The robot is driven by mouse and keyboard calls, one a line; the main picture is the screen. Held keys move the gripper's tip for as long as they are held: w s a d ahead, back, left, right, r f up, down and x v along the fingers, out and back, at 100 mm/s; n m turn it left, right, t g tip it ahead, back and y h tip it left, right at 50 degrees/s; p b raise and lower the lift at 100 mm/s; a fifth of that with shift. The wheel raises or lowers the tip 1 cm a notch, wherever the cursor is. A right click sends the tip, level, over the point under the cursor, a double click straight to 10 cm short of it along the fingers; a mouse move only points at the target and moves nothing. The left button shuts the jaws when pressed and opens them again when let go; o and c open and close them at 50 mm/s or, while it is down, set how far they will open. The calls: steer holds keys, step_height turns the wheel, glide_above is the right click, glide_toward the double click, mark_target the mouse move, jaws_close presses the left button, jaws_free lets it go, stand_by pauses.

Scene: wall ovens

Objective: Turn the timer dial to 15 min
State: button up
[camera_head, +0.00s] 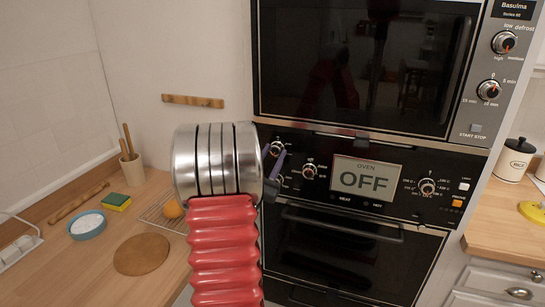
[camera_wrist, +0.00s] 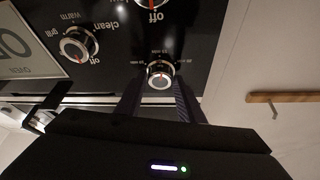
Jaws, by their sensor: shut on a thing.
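The oven timer dial (camera_wrist: 160,75) is a small silver-and-black knob with minute marks and a red pointer line. In the wrist view it sits between the two dark fingers of my gripper (camera_wrist: 157,88), which is shut on it. The minute labels are too small to read surely, so I cannot tell the setting. In the head view the dial (camera_head: 277,148) is at the upper left of the oven panel, with my gripper (camera_head: 274,165) at it, partly hidden by my arm.
The oven display (camera_head: 364,178) reads OFF. Other oven knobs (camera_head: 310,171) are close by. The microwave above has its own minute dial (camera_head: 489,89). The oven handle (camera_head: 340,224) sticks out below. The left counter holds a blue bowl (camera_head: 87,226), a sponge (camera_head: 117,201) and a wooden board (camera_head: 141,254).

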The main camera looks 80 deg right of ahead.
steer(key=shift+s+n+t+h, duration=0.15)
steer(key=shift+n+t, duration=0.3)
steer(key=shift+n, duration=0.5)
steer(key=shift+w+n+t+h, duration=0.15)
steer(key=shift+n+t, duration=0.3)
steer(key=shift+n, duration=0.5)
steer(key=shift+s, duration=0.1)
steer(key=o, duration=1.1)
steer(key=shift+c, duration=0.2)
steer(key=shift+a, duration=0.15)
steer(key=v, duration=1.3)
steer(key=shift+a, duration=0.3)
steer(key=shift+f, duration=0.1)
